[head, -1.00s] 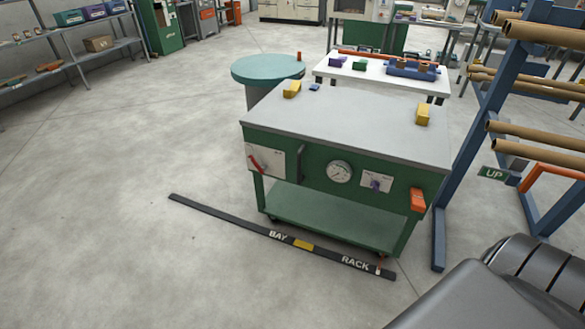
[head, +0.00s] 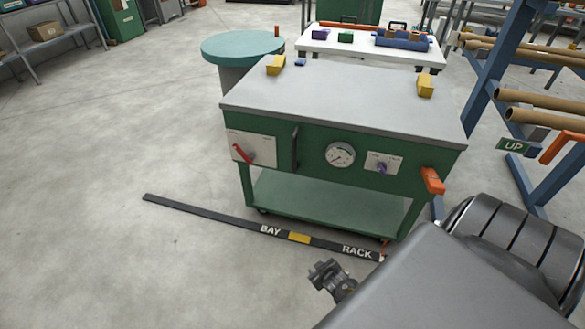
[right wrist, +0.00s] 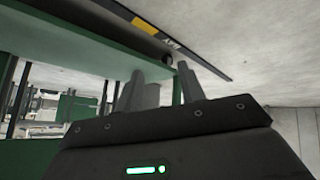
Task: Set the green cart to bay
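The green cart (head: 330,105) with a grey top stands in the middle of the head view, behind a dark floor strip (head: 190,211) lettered BAY and RACK with a yellow patch (head: 299,238) between the words. My right gripper (head: 324,272) is low, in front of the strip, apart from the cart. Its fingers (right wrist: 160,82) look spread and empty in the right wrist view. My left gripper is out of view.
A blue rack with cardboard tubes (head: 545,118) and an UP sign (head: 514,145) stands at right. A teal round table (head: 242,46) and a white bench (head: 345,46) are behind the cart. The floor at left is clear.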

